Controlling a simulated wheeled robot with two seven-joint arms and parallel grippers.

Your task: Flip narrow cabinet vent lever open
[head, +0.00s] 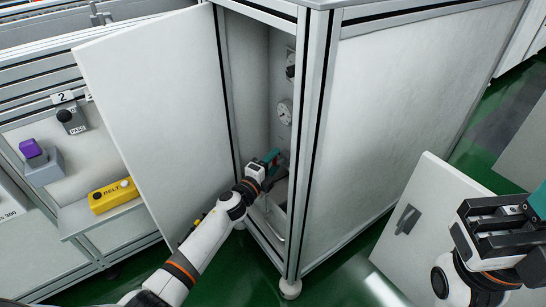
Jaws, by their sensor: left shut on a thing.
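The narrow cabinet (304,120) stands in the middle with its white door (155,95) swung open to the left. Inside, on the back panel, are a round white gauge (284,111) and a black knob (291,71) above it. My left gripper (272,158) reaches through the door opening, below the gauge, its teal fingers shut at the panel. The vent lever is hidden at the fingers, so its angle cannot be told. My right gripper (536,204) is at the right edge, outside the cabinet, partly cut off; its jaw gap does not show.
A yellow belt control box (114,195), a purple button on a grey box (31,149) and a black-knobbed switch (70,119) are on the left. A white panel with a dark handle (407,219) stands at lower right. Green floor (345,270) shows beside the cabinet.

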